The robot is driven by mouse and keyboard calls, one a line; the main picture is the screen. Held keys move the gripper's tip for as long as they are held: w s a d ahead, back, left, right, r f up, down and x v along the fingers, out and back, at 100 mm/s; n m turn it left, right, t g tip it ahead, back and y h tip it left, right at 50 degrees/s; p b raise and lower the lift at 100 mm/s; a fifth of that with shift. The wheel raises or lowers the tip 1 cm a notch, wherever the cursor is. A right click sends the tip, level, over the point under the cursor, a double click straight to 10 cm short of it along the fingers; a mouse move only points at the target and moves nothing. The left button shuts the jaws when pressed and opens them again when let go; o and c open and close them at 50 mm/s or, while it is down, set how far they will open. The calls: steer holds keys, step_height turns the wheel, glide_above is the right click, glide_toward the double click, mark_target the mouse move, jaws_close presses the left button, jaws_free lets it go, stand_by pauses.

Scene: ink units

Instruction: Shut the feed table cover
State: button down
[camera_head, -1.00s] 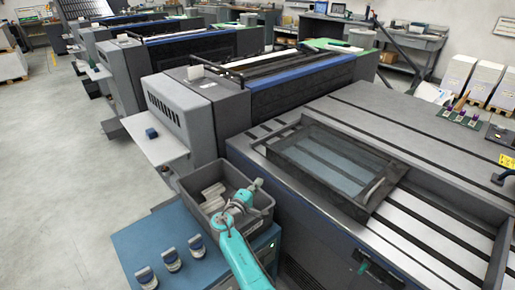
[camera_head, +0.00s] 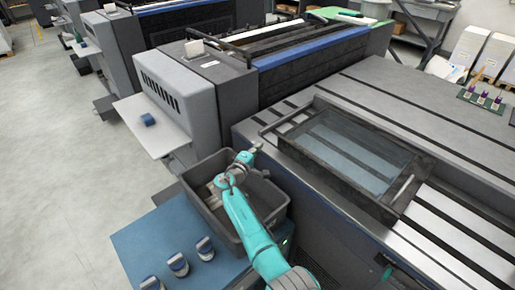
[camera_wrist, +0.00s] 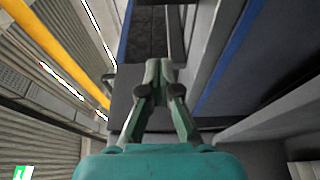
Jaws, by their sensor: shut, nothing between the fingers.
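The feed table cover (camera_head: 350,144), a dark-framed see-through panel, lies over the left part of the feed table. A pale bar-like handle (camera_head: 403,188) is at its right end. Bare light slats (camera_head: 440,228) of the feed table (camera_head: 376,215) show to the right of it. My gripper (camera_head: 254,149) is small in the head view, above the grey bin's far edge and left of the cover, apart from it. In the wrist view my gripper (camera_wrist: 160,68) has its fingers together, with nothing between them. The cover cannot be made out in the wrist view.
A grey bin (camera_head: 283,203) with pale items stands under my arm on a blue-topped cabinet (camera_head: 145,245). Several blue-and-white items (camera_head: 178,264) sit at its front. The press unit (camera_head: 195,95) rises behind. Open floor (camera_head: 50,150) lies left.

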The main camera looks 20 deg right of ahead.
mark_target(353, 193)
steer(key=x, duration=0.6)
steer(key=shift+w+d, duration=0.25)
steer(key=shift+d, duration=0.05)
steer(key=shift+s+d, duration=0.35)
steer(key=shift+s, duration=0.6)
steer(key=shift+s+d, duration=0.3)
steer(key=shift+s, duration=0.65)
steer(key=s+d, duration=0.4)
steer(key=s, duration=0.7)
steer(key=s+d, duration=0.4)
steer(key=s, duration=0.7)
steer(key=s+d, duration=0.4)
steer(key=s, duration=0.7)
steer(key=shift+s+d, duration=0.15)
steer(key=shift+s, duration=0.3)
steer(key=shift+f, duration=0.1)
